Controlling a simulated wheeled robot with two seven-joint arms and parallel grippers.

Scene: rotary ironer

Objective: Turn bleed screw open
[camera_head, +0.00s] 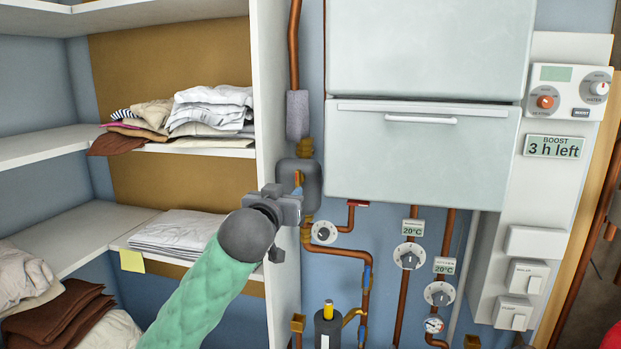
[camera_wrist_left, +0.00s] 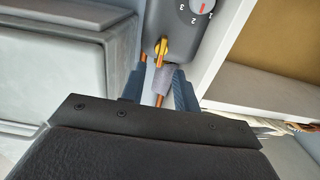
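My left gripper (camera_head: 296,192) is beside the grey pump body (camera_head: 312,178) on the pipe by the shelf edge. In the left wrist view, a small yellow screw (camera_wrist_left: 161,48), apparently the bleed screw, sits on the grey housing (camera_wrist_left: 182,46) beside a dial numbered 1 to 3. The two dark blue fingers of the left gripper (camera_wrist_left: 160,74) are apart, with the screw just beyond and between their tips. I cannot tell whether either finger touches it. In the head view, the arm and gripper partly hide the pump. My right gripper is not in view.
A white shelf unit (camera_head: 262,90) with folded linen stands close at the left. Copper pipes (camera_head: 366,300) and dials run below the white boiler (camera_head: 425,150). A control panel (camera_head: 570,90) is at the right. A dark cylinder (camera_head: 327,328) stands below the pump.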

